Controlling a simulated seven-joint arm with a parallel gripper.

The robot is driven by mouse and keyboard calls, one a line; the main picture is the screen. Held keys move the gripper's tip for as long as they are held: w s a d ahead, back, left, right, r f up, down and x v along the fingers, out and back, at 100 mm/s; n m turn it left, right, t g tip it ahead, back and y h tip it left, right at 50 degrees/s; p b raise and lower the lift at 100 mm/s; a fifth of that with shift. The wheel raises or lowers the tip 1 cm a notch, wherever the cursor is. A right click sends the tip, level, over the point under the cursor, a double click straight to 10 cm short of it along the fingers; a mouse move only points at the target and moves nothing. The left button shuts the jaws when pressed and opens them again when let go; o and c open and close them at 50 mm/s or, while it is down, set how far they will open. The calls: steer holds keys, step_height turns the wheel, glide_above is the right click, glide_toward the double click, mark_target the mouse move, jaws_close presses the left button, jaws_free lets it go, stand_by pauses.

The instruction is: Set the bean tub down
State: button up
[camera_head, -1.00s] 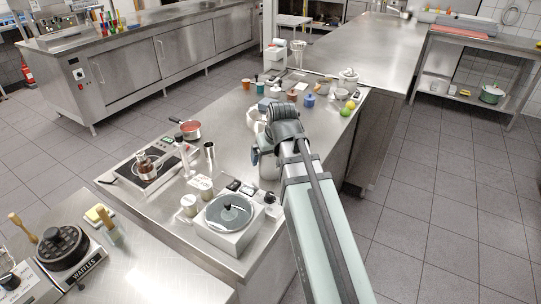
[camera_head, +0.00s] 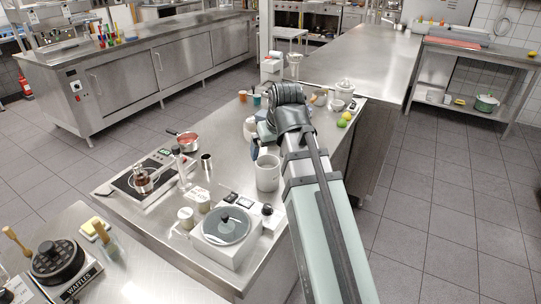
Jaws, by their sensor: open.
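A pale grey, open-topped cylinder (camera_head: 267,176), which I take to be the bean tub, stands upright on the steel counter (camera_head: 222,172), just left of my arm. Its contents are too small to make out. My gripper (camera_head: 256,149) is just above and behind the tub's rim in the picture, partly hidden by my wrist and forearm. Its jaws are open. The fingertips are hard to see, and I cannot tell whether they touch the tub.
A round-topped scale-like device (camera_head: 226,226) stands nearer on the counter. A hot plate (camera_head: 143,180), a red-filled pan (camera_head: 188,141) and a metal cup (camera_head: 207,163) stand left. Yellow and green fruit (camera_head: 344,120) lies at the far right edge. Bare counter lies between the cup and tub.

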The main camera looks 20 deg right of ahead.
steer(key=shift+v, duration=1.1)
